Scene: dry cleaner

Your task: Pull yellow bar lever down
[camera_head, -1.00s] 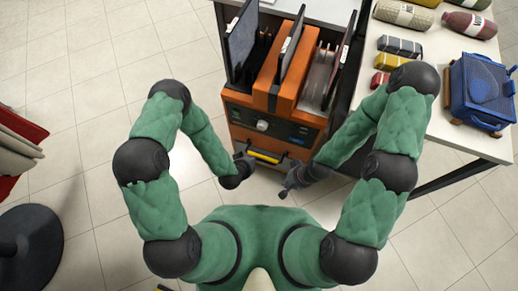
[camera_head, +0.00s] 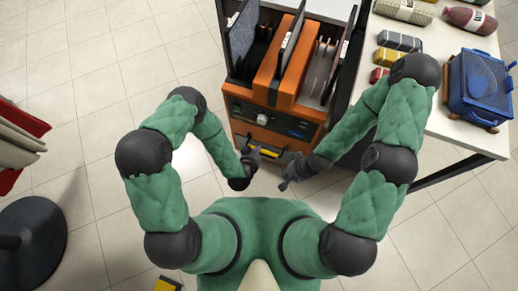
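The yellow bar lever (camera_head: 266,154) is a short bar low on the front of an orange and black machine (camera_head: 275,128). Its left end is partly covered by my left gripper (camera_head: 251,157). My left gripper is at or just beside that end, and I cannot tell whether it touches the bar or whether its fingers are open. My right gripper (camera_head: 288,176) is right of and below the bar, apart from it. Its fingers look spread, with nothing between them.
A white table (camera_head: 440,128) on the right holds a blue box-shaped device (camera_head: 482,90), bottles and small packs. A red and beige stack (camera_head: 20,140) and a dark round base (camera_head: 32,247) are at the left.

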